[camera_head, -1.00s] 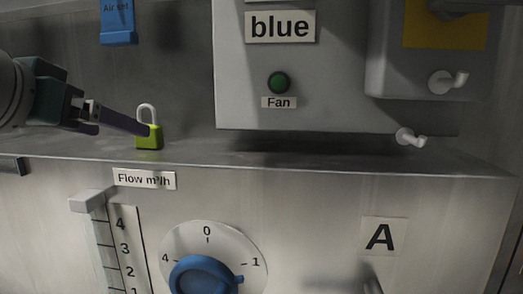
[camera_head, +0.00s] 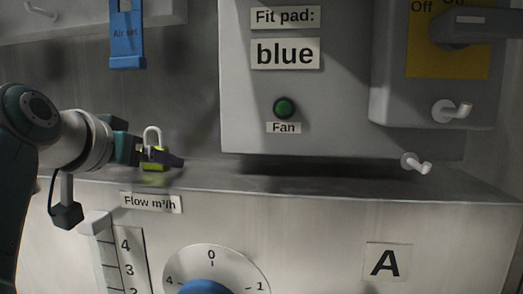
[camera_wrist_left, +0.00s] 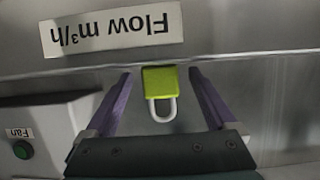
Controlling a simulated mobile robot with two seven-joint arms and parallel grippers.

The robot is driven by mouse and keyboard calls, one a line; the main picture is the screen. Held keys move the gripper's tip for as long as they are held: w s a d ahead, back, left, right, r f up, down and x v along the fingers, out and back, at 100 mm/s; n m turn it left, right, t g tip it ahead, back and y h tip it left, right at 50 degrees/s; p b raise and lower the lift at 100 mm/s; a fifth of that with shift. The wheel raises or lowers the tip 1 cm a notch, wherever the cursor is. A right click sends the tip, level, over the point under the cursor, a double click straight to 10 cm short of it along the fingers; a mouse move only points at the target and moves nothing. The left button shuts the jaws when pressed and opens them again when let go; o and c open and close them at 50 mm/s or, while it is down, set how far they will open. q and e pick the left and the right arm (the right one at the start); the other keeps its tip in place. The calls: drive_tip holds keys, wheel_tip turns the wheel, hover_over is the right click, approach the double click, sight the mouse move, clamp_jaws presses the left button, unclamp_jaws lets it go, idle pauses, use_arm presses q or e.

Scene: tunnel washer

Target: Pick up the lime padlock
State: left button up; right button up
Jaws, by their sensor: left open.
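The lime padlock (camera_head: 153,165) stands upright on the ledge above the "Flow m³/h" label, its pale shackle pointing up. In the head view my left gripper (camera_head: 160,157) reaches in from the left at the padlock and covers part of its body. In the left wrist view the padlock (camera_wrist_left: 159,79) sits between the two purple fingers of my left gripper (camera_wrist_left: 160,85), near their tips. A gap shows on each side, so the fingers are open around it and do not grip it. My right gripper is not in view.
A grey box with the green Fan button (camera_head: 283,107) hangs right of the padlock. A blue "Air set" tag (camera_head: 126,40) hangs above. White hooks (camera_head: 416,164) stick out at the right. The ledge (camera_head: 330,184) right of the padlock is clear. A blue dial (camera_head: 207,286) lies below.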

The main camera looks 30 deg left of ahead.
use_arm(q)
drive_tip(key=shift+c, duration=0.2)
clamp_jaws()
idle(0.4)
